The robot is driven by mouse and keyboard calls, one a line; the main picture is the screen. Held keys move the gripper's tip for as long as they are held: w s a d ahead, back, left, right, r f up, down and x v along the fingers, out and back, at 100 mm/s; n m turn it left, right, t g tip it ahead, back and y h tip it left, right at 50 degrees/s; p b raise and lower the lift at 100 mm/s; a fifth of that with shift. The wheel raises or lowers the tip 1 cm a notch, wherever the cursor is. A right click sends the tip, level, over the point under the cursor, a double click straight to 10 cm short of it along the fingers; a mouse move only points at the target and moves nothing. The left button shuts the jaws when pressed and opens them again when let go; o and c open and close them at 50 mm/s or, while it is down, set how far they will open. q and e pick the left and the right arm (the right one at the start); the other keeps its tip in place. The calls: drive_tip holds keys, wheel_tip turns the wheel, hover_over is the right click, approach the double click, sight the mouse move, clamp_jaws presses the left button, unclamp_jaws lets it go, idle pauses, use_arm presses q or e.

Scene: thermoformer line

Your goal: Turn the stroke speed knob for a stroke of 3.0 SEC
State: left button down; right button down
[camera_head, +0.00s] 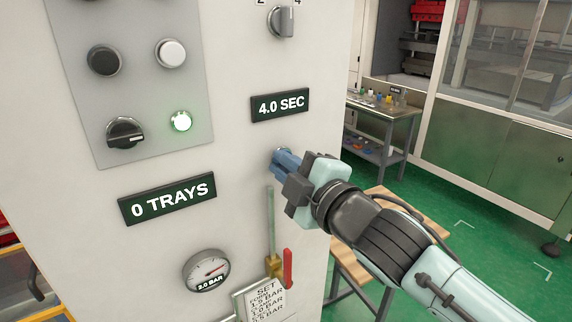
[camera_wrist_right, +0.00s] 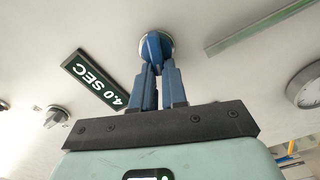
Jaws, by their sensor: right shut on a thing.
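The stroke speed knob is a small knob on the pale cabinet face, below the 4.0 SEC display (camera_head: 280,105). In the head view my right gripper (camera_head: 283,160) covers most of it. In the right wrist view the blue knob (camera_wrist_right: 153,46) sits between the two blue fingers of my right gripper (camera_wrist_right: 158,72), which is shut on it. The display also shows in the right wrist view (camera_wrist_right: 95,80), tilted, reading 4.0 SEC. My left gripper is not in view.
Above the display is another knob (camera_head: 283,22) with numbers. To the left are a panel (camera_head: 150,90) with buttons and a lit green lamp (camera_head: 181,121), and a 0 TRAYS display (camera_head: 168,198). Below are a gauge (camera_head: 206,270) and a red-handled valve (camera_head: 288,268). A wooden table (camera_head: 352,268) stands behind my arm.

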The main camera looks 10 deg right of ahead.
idle(0.3)
drive_tip(key=c, duration=1.2)
unclamp_jaws()
drive_tip(key=shift+o, duration=0.2)
drive_tip(key=shift+s, duration=0.15)
drive_tip(key=v, duration=1.3)
drive_tip(key=shift+b, duration=0.4)
